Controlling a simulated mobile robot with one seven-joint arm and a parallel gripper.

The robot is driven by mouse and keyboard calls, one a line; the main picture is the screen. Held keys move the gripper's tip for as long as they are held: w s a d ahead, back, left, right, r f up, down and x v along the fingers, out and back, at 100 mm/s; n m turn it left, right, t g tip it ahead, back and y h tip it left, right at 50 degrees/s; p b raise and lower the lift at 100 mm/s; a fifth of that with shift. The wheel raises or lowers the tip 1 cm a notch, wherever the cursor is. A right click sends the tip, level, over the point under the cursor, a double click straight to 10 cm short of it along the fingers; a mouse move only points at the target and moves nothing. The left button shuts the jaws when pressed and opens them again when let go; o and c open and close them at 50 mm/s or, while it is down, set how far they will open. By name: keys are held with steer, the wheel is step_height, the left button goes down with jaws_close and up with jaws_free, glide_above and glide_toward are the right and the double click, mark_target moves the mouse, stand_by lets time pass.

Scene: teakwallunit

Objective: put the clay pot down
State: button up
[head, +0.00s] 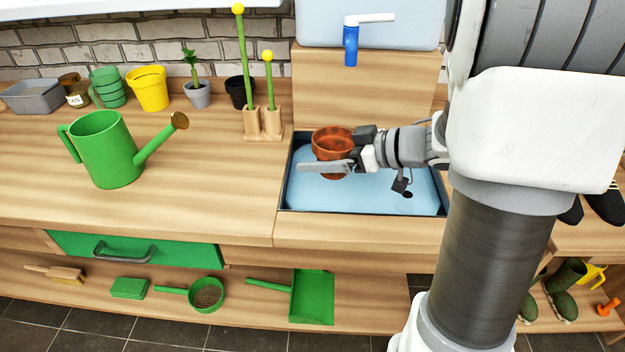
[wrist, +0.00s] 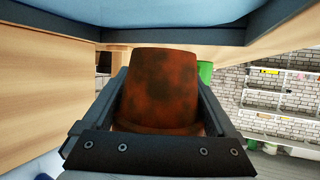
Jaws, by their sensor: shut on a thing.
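The clay pot (head: 333,143) is reddish brown with dark stains. My gripper (head: 345,160) is shut on it, with a finger along the pot's near side in the head view. In the head view the pot appears over the blue sink basin (head: 300,195), toward its back left; whether it touches the basin cannot be told. The pot (wrist: 160,88) also fills the middle of the wrist view, between the two fingers of my gripper (wrist: 160,105).
A green watering can (head: 107,150) stands on the wooden worktop (head: 215,190) left of the sink. A wooden holder (head: 264,122) with yellow-tipped stakes stands near the sink's left edge. A blue tap (head: 351,45) is behind. The worktop between can and sink is clear.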

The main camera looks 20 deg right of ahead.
steer(key=shift+w+a+f+b, duration=0.25)
steer(key=shift+f+b, duration=0.2)
steer(key=shift+f, duration=0.4)
steer(key=shift+w+a+f+b, duration=0.1)
steer(key=shift+a+f+b, duration=0.3)
steer(key=shift+f, duration=0.45)
steer(key=shift+w+a+f+b, duration=0.25)
steer(key=shift+f+b, duration=0.25)
steer(key=shift+f, duration=0.35)
